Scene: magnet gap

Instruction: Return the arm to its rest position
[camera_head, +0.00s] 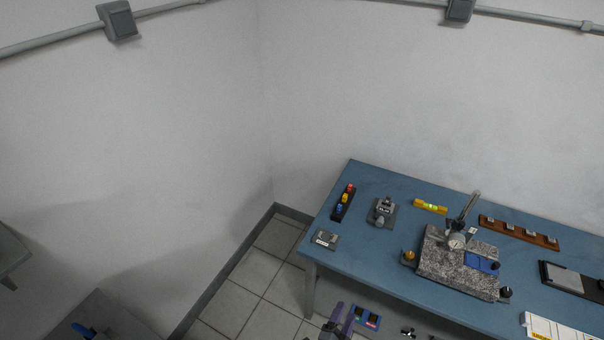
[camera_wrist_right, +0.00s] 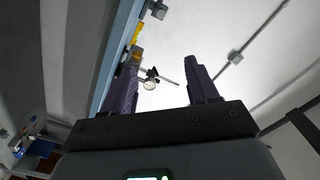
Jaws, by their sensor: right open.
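My right gripper (camera_head: 340,322) shows at the bottom edge of the head view, in front of the blue table (camera_head: 345,255) and apart from it. Only its purple finger end shows there; the arm behind it is cut off by the frame. In the right wrist view my right gripper (camera_wrist_right: 163,85) shows two purple fingers spread apart with nothing between them. My left gripper is not in view.
A granite plate (camera_head: 455,268) with a dial gauge (camera_head: 457,241) stands on the table. A yellow level (camera_head: 430,206), a wooden block rack (camera_head: 518,233) and a black tray (camera_head: 570,280) lie around it. Bare tiled floor (camera_head: 242,290) lies left of the table.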

